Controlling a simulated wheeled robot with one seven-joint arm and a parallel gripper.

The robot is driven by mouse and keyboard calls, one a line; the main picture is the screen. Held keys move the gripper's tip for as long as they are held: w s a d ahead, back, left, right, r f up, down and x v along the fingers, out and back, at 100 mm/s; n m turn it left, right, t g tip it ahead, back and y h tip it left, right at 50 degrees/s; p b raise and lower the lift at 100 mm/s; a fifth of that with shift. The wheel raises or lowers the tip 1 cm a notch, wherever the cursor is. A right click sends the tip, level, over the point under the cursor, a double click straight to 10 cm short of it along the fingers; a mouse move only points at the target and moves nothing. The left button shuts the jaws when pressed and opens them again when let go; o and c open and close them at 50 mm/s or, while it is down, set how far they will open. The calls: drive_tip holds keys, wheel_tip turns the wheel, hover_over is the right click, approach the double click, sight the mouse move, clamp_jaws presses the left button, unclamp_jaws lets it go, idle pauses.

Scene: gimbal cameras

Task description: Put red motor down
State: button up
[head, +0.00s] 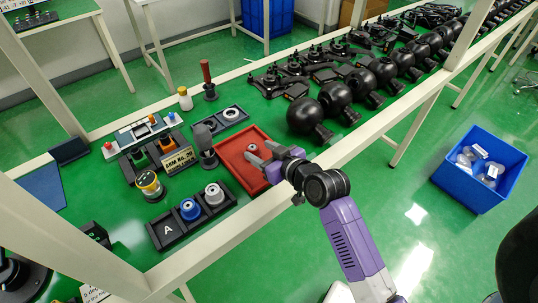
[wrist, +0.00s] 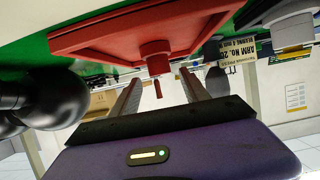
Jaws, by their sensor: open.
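The red motor (head: 252,148) stands in the red tray (head: 228,150), near the fingertips of my gripper (head: 260,156) in the head view. In the wrist view, which shows the scene upside down, the red motor (wrist: 155,52) is a short red cylinder with a thin shaft, against the red tray (wrist: 90,40). My gripper (wrist: 160,78) is open there, one finger to each side of the motor's shaft with gaps between. The motor appears free of the fingers. My arm hides part of the tray's right side in the head view.
A black tray (head: 168,236) marked A holds a blue motor (head: 189,209) and a white motor (head: 214,194). A dark grey upright object (head: 205,146) stands close left of the red tray. Black round-headed gimbals (head: 305,116) line the table to the right. A blue bin (head: 477,205) is on the floor.

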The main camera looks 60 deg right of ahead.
drive_tip(key=v, duration=0.4)
drive_tip(key=s+a, duration=0.1)
drive_tip(key=s+a+f, duration=0.1)
drive_tip(key=s+a, duration=0.1)
drive_tip(key=s+a+f, duration=0.1)
drive_tip(key=a, duration=0.1)
drive_tip(key=shift+s+a+f, duration=0.15)
drive_tip(key=shift+s+a, duration=0.05)
drive_tip(key=s+a+r+n+t+y, duration=0.1)
drive_tip(key=s+a+r+y, duration=0.1)
drive_tip(key=s+a, duration=0.5)
drive_tip(key=s+a+r+n+y, duration=0.1)
drive_tip(key=s+a+r, duration=0.4)
drive_tip(key=s, duration=0.8)
drive_tip(key=a+n, duration=0.1)
drive_tip(key=a, duration=0.2)
drive_tip(key=shift+r+t+y, duration=0.3)
drive_tip(key=shift+t+y, duration=0.1)
drive_tip(key=shift+a, duration=0.15)
